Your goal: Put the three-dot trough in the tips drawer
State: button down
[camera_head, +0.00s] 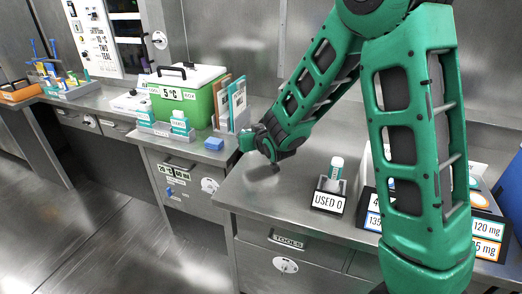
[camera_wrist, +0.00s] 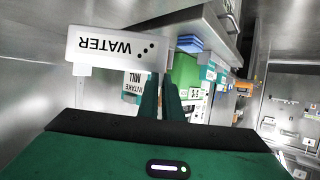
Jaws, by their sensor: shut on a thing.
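The trough (camera_wrist: 112,48) is a white bar-shaped piece marked WATER with three dots, upside down in the wrist view. It lies across the tips of my gripper (camera_wrist: 160,82), whose two green fingers are close together on it. In the head view my gripper (camera_head: 246,141) is above the gap between the middle bench and the right bench, pointing left; I cannot make out the trough there. A shut drawer marked TOOLS (camera_head: 289,241) is in the right bench. I see no readable tips label on any drawer.
A blue block (camera_head: 214,143) lies near the middle bench's edge, by a green box (camera_head: 200,98) marked 5 °C and a rack of booklets (camera_head: 233,104). A USED 0 stand (camera_head: 329,196) is on the right bench. Open floor (camera_head: 110,235) lies at the front left.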

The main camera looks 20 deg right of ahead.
jog(key=d+f, duration=0.2)
jog(key=d, duration=0.1)
jog(key=w+d+f, duration=0.1)
jog(key=d, duration=0.1)
jog(key=shift+d+f, duration=0.1)
jog(key=shift+d, duration=0.05)
notch_tip(320, 180, down, 4)
jog(key=shift+f, duration=0.1)
jog(key=c, duration=1.9)
grip_release()
jog(key=shift+c, duration=0.2)
jog(key=shift+s, duration=0.1)
